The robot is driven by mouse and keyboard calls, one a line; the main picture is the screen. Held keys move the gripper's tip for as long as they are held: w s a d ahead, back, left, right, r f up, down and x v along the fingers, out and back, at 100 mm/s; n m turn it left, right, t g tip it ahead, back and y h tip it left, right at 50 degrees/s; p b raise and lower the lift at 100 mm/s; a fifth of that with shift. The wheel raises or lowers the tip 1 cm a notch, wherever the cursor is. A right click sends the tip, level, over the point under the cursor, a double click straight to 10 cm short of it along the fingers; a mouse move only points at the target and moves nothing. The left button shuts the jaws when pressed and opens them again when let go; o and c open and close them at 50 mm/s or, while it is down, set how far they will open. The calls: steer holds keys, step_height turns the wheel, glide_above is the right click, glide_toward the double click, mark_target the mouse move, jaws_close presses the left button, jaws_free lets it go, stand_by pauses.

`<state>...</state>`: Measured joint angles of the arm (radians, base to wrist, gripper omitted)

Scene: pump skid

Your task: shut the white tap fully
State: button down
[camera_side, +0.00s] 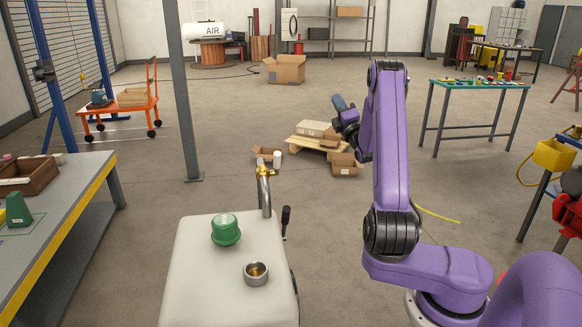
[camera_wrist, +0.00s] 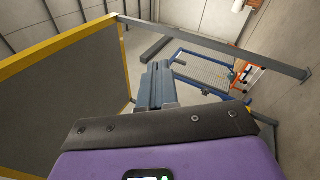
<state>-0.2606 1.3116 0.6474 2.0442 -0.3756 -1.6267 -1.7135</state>
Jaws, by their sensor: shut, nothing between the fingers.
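A chrome pipe (camera_side: 264,192) rises from the back edge of a white cabinet (camera_side: 195,285). It has a brass fitting near its top, and a small white piece (camera_side: 277,159), which seems to be the white tap's handle, shows beside it. How far the tap is turned is too small to tell. My gripper (camera_side: 339,102) is up in the air to the right of the pipe, apart from it, with its blue-grey fingers shut and empty. The fingers also show in the wrist view (camera_wrist: 158,82), where the tap is not seen.
A green round object (camera_side: 226,230) and a metal cup (camera_side: 256,273) stand on the cabinet. A black lever (camera_side: 285,216) sticks up at its right edge. A pallet with boxes (camera_side: 318,138) lies on the floor behind.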

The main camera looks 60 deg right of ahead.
steer(key=s+a+f+n+y, duration=0.5)
steer(key=s+a+f+y, duration=0.1)
steer(key=a+f+y, duration=0.3)
steer(key=s+a+f+n+y, duration=0.5)
steer(key=a+f+y, duration=0.2)
steer(key=a+y, duration=0.25)
steer(key=r+x, duration=0.1)
steer(key=x, duration=1.2)
steer(key=shift+w+a+r+t, duration=0.2)
steer(key=shift+a+r+t, duration=0.1)
steer(key=shift+a+t, duration=0.1)
steer(key=shift+d, duration=0.1)
steer(key=shift+w+d+r+m+g+h, duration=0.2)
steer(key=shift+m+g, duration=0.2)
steer(key=shift+m, duration=0.35)
steer(key=shift+w+d+r+m+g+h, duration=0.25)
steer(key=shift+m+g, duration=0.15)
steer(key=shift+m, duration=0.3)
steer(key=shift+w+d+r+m+g+h, duration=0.2)
steer(key=shift+m+g, duration=0.2)
steer(key=shift+m, duration=0.35)
steer(key=shift+s, duration=0.1)
